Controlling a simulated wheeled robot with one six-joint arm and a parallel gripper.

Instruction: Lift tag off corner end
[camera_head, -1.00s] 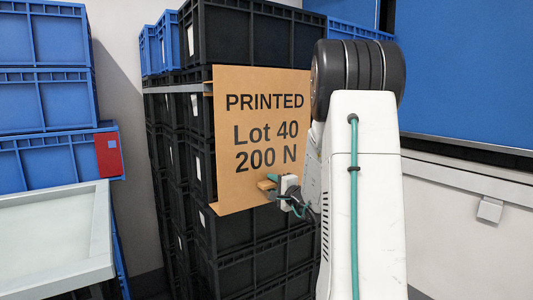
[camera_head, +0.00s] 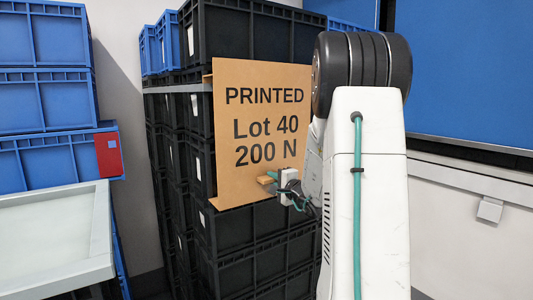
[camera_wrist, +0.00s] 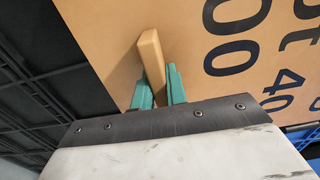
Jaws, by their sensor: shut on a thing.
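The tag is a tan board printed "PRINTED Lot 40 200 N" (camera_head: 228,170), in front of the stacked black crates in the head view. In the wrist view its face (camera_wrist: 190,25) fills the upper middle. A small tan handle (camera_wrist: 151,52) sticks out from its lower part. My gripper (camera_head: 270,179) is shut on this handle, with teal fingers (camera_wrist: 158,88) on both sides of it. The board stands upright. Whether its back touches the crates or hangs on a crate edge is hidden.
Black crates (camera_head: 255,235) are stacked behind and below the tag. Blue crates (camera_head: 50,100) stand at the left above a pale grey surface (camera_head: 50,235). A red card (camera_head: 108,154) is on a blue crate. A blue panel (camera_head: 470,75) is at the right.

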